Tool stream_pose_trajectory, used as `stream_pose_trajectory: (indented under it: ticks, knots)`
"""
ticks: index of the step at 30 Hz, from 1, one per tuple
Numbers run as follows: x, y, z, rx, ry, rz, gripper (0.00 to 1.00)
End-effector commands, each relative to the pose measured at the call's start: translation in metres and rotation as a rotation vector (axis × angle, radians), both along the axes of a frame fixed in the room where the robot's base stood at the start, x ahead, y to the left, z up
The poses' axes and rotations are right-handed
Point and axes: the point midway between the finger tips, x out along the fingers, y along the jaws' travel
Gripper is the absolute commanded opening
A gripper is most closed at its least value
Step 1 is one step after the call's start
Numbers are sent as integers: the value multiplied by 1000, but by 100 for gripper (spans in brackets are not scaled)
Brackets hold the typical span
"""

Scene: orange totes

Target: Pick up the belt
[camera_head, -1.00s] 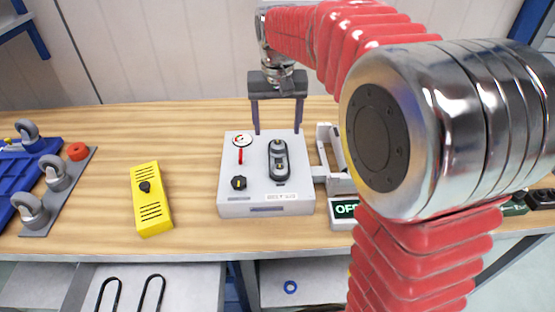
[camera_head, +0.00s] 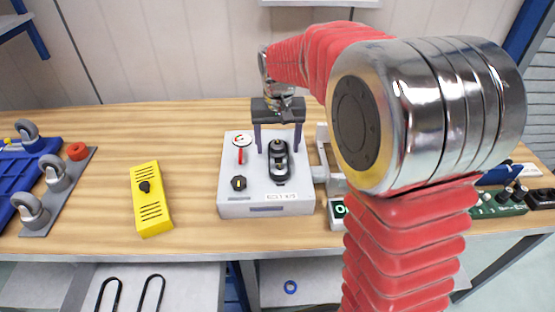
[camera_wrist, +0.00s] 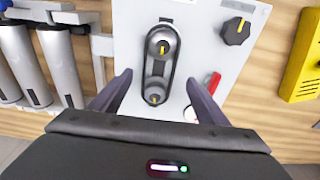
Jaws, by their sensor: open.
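The belt (camera_head: 270,160) is a dark loop around two metal pulleys on top of a light grey box (camera_head: 235,206). In the wrist view the belt (camera_wrist: 146,70) runs around both pulleys, one near the picture's top and one lower down. My gripper (camera_head: 279,150) is open above the back part of the box, fingers pointing down. In the wrist view its two fingers (camera_wrist: 158,82) stand apart on either side of the belt's lower end. I see nothing between the fingers touching them. Height above the belt is hard to judge.
The box also carries a black knob (camera_head: 239,183), a red lever (camera_head: 240,156) and a round gauge (camera_head: 242,140). A yellow device (camera_head: 151,199) stands to the left. A device with a green display (camera_head: 340,211) and grey cylinders (camera_wrist: 60,66) are beside the box.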

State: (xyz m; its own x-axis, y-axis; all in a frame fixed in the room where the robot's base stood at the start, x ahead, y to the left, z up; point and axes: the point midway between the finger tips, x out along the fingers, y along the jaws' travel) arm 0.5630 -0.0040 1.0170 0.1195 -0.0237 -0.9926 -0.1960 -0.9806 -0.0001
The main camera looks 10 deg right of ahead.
Motion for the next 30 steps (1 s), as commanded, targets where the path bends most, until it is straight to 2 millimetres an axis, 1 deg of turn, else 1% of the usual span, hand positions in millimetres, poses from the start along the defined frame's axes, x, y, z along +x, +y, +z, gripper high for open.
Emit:
stream_pose_trajectory:
  ticks: [3, 6, 9, 26, 30]
  knots:
    - [1, -3, -18, 0, 5, -1, 69]
    - [3, -3, -30, 0, 3, 0, 69]
    - [4, -3, -38, 1, 3, 0, 69]
    - [4, -3, -39, 0, 1, 1, 69]
    - [4, -3, -39, 0, 1, 1, 60]
